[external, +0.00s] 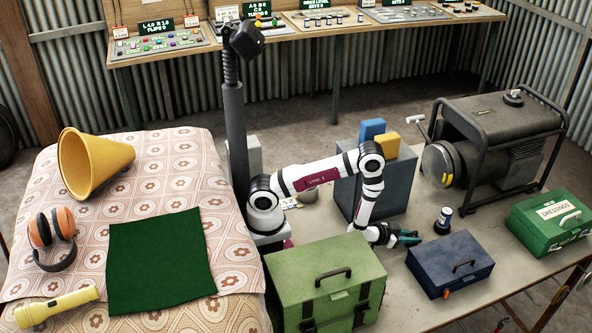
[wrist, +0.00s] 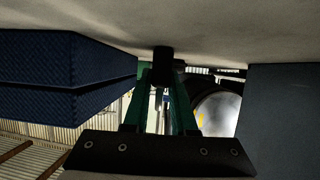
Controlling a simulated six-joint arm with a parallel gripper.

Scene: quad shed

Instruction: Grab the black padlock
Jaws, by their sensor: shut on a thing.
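My gripper (external: 408,238) is low over the bench, just left of the blue case, with its green fingers pointing right. In the wrist view, the fingers (wrist: 161,88) converge and are shut on a small black thing (wrist: 162,62), which I take for the black padlock. It sits between the fingertips, close against the bench surface, which is at the top of that view. Its shackle and details are too dark to make out. In the external view I cannot pick the padlock out from the dark fingers.
The blue case (external: 449,264) is close in front of the gripper. A dark canister (external: 443,220) stands just beyond the fingertips. A green case (external: 326,285), a dark grey box (external: 377,184), a generator (external: 495,140) and a green dressings box (external: 551,222) surround the area.

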